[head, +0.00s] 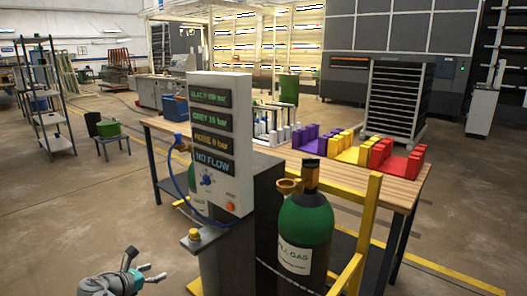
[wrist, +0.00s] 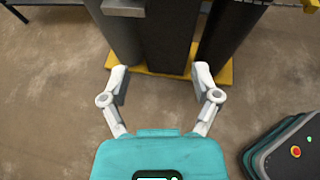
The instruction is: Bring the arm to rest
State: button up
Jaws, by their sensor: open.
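My gripper (head: 147,267) is low at the bottom left of the head view, at the end of my grey and teal arm. It is in front and to the left of the grey gas panel stand (head: 221,140). In the wrist view my gripper (wrist: 161,72) points at the stand's foot, with its two white fingers spread wide. Nothing is between the fingers, and no contact with the stand shows. Most of my arm is outside the head view.
A green gas cylinder (head: 305,226) stands right of the panel, beside a yellow rail (head: 365,220). The stand's yellow base plate (wrist: 143,71) lies ahead of the fingers. A wooden table (head: 400,176) with purple, yellow and red holders is behind.

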jog(key=w+d+f+m+g, duration=0.1)
jog(key=d+f+m+g, duration=0.15)
jog(key=d+m, duration=0.45)
jog(key=w+d+f+m+g, duration=0.1)
jog(key=d+f+m+g, duration=0.15)
jog(key=d, duration=0.95)
jog(key=w+d+f+m+g, duration=0.1)
jog(key=d+f+m+g, duration=0.2)
jog(key=d, duration=0.6)
jog(key=s+d+f+m+g+y, duration=0.25)
jog(key=s+d+m, duration=0.25)
jog(key=d+m, duration=0.45)
jog(key=s+d+f+m+g+y, duration=0.1)
jog(key=s+d+m+y, duration=0.35)
jog(key=d+m, duration=0.5)
notch_tip(320, 180, up, 23)
jog(key=d+n+p, duration=0.1)
jog(key=p, duration=2.1)
jog(key=shift+d+f+h+p, duration=0.2)
jog(key=shift+d+h+p, duration=0.1)
jog(key=shift+d, duration=0.05)
